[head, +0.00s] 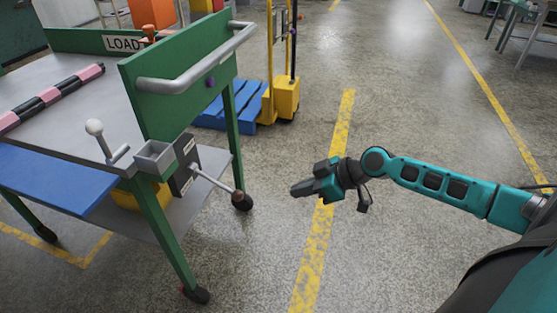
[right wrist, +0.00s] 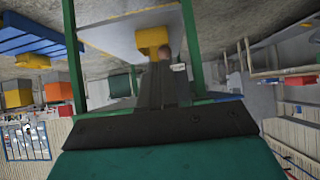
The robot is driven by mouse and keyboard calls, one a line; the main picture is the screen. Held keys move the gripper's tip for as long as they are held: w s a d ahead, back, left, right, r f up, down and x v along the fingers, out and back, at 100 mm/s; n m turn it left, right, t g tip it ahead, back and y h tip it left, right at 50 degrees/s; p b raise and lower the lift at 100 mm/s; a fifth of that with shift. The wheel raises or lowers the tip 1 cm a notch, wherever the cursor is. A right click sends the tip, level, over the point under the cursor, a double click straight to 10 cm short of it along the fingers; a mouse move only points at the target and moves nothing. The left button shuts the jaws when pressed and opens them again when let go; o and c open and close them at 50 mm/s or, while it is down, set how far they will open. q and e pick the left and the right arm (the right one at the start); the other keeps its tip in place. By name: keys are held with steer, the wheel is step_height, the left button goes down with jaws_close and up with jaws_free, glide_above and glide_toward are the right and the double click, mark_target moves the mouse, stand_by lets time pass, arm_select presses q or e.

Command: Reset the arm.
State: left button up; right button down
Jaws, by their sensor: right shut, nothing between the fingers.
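My right arm comes in from the right in the head view. Its gripper (head: 303,189) is shut and empty, held over the floor to the right of the green cart (head: 183,75). The shut fingers (right wrist: 162,82) also show in the right wrist view, with the cart's frame around and beyond them. The gripper looks clear of the cart in the head view. My left gripper is not in view.
The cart has a grey handle (head: 205,68), a lever with a white knob (head: 95,128), a small grey box (head: 155,157) and a rod (head: 215,180) sticking out right. A yellow pallet truck (head: 286,98) and blue pallet (head: 240,105) stand behind. Floor around my right arm is clear.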

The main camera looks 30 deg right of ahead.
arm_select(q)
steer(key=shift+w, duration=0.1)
arm_select(e)
steer(key=s+a+f+m+t+h, duration=0.1)
steer(key=s+a+f+m, duration=0.15)
steer(key=s+a, duration=0.45)
steer(key=s+a+f+m+t+h, duration=0.15)
steer(key=s+a+f, duration=0.25)
steer(key=a, duration=0.6)
arm_select(q)
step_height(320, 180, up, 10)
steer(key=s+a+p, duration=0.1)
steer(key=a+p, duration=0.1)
steer(key=p, duration=1.2)
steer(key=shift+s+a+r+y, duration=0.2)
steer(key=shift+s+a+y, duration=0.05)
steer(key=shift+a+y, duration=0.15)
arm_select(e)
step_height(320, 180, up, 11)
steer(key=s+d+m+h, duration=0.1)
steer(key=s+d+h, duration=0.1)
steer(key=shift+m, duration=0.3)
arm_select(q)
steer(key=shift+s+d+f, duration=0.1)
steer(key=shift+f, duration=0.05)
arm_select(e)
steer(key=shift+t, duration=0.25)
